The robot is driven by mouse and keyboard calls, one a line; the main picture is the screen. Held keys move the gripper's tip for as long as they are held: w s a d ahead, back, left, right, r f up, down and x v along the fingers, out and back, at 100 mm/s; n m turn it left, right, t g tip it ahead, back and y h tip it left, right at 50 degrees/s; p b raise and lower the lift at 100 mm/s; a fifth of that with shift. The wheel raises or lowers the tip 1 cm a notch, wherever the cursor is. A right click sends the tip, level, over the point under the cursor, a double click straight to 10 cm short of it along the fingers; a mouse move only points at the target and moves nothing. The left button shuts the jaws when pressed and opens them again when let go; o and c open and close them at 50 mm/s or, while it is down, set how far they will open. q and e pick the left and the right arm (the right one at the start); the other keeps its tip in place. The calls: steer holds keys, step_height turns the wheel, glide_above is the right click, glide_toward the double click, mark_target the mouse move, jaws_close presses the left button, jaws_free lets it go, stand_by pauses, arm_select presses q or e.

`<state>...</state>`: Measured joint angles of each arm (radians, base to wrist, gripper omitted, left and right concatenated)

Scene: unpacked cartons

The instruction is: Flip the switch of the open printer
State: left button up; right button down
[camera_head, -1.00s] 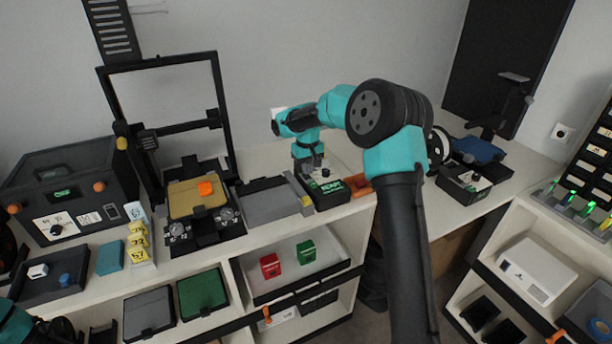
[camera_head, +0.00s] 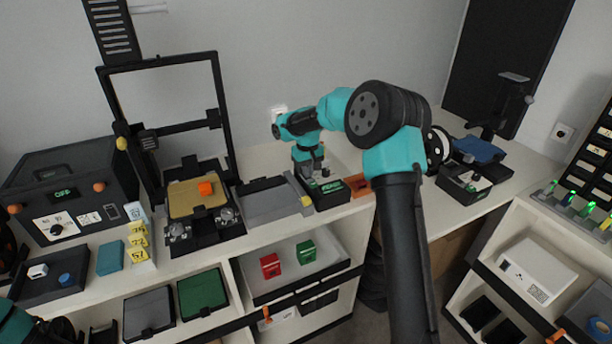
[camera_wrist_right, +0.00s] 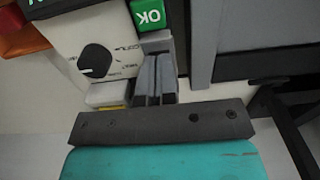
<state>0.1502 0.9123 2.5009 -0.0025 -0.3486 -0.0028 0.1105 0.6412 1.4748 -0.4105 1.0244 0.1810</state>
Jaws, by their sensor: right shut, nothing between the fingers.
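The open printer (camera_head: 198,196), a tall black frame with a tan bed and an orange block on it, stands left of centre in the head view. At its right is a grey flat unit (camera_head: 272,201), then a low black control box (camera_head: 326,192) with a green display. My right gripper (camera_head: 318,172) points down at this box, shut and empty. Contact is unclear. Only part of my left arm shows.
A closed black printer (camera_head: 65,190) showing OFF stands at the far left. Yellow numbered tags (camera_head: 138,240) stand before it. A spool (camera_head: 438,150) and another black box (camera_head: 474,183) are on the right counter. Red and green blocks lie in a tray below.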

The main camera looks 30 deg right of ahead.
steer(key=shift+f, duration=0.4)
steer(key=shift+r, duration=0.15)
steer(key=shift+r, duration=3.4)
steer(key=shift+s, duration=0.1)
